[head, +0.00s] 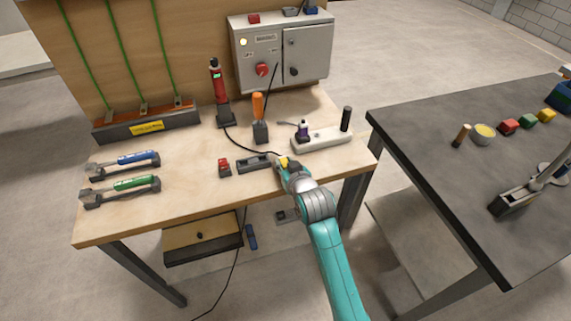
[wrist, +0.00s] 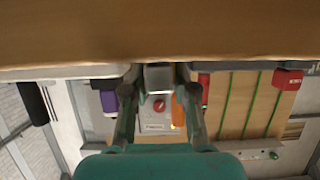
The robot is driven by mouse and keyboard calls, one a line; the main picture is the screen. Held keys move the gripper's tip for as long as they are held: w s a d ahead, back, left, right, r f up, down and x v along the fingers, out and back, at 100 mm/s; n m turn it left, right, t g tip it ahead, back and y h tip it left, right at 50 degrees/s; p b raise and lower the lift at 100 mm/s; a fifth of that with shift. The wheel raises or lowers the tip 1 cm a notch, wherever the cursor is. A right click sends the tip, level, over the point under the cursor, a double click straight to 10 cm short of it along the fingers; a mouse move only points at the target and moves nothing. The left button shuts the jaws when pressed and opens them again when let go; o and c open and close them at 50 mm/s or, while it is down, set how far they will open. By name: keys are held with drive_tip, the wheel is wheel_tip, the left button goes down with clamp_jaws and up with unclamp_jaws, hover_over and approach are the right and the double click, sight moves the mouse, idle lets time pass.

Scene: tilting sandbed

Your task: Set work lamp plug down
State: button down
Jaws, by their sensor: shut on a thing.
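My gripper (head: 284,166) is low over the front right part of the wooden bench (head: 190,187), at the right end of a dark slotted block (head: 254,163). A small yellow piece, apparently the work lamp plug (head: 284,160), shows at its fingertips. A black cable runs towards it from the red work lamp (head: 218,88), which stands upright at the back. In the wrist view, the gripper's fingers (wrist: 158,78) stand apart with a grey block (wrist: 158,76) seen between them; I cannot tell whether this is the plug. Contact between plug and bench is hidden.
A red switch (head: 224,168) sits left of the slotted block. An orange-handled tool (head: 259,115) and a white power strip (head: 322,139) are behind my gripper. A grey control box (head: 280,55) stands at the back.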

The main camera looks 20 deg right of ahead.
drive_tip(key=shift+f, duration=0.1)
drive_tip(key=c, duration=0.9)
unclamp_jaws()
drive_tip(key=v, duration=1)
drive_tip(key=shift+s+a, duration=0.4)
drive_tip(key=shift+s, duration=0.05)
